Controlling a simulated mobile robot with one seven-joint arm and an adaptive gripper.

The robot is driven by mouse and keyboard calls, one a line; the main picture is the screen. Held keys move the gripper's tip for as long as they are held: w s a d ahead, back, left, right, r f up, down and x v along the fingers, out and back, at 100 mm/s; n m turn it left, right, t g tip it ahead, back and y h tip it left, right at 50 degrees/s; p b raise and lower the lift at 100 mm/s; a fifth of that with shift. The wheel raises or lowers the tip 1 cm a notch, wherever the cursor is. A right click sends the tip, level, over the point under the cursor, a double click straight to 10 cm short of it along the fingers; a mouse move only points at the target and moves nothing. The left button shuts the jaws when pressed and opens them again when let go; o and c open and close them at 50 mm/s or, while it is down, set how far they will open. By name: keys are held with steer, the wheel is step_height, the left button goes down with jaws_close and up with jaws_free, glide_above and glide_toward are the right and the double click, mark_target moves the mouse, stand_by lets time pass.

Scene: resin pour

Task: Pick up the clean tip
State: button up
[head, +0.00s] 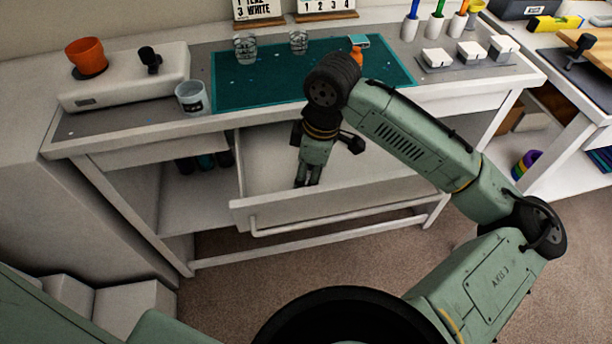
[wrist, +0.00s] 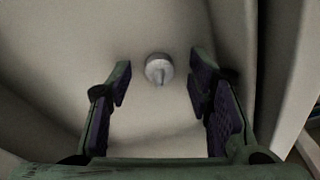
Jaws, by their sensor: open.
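In the wrist view a small pale grey tip (wrist: 159,70), with a round base and a short narrow nozzle, lies on the floor of the open drawer. My gripper (wrist: 158,85) is open, with one dark-padded finger on each side of the tip and clear gaps to both. The tip lies a little beyond the fingertips, and nothing is held. In the head view my gripper (head: 307,184) points down into the open drawer (head: 270,160). The tip cannot be made out in the head view.
The drawer's front panel (head: 340,200) stands close to my gripper. An orange pot (head: 87,57) stands at the left.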

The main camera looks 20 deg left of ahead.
steer(key=shift+f, duration=0.15)
steer(key=c, duration=0.8)
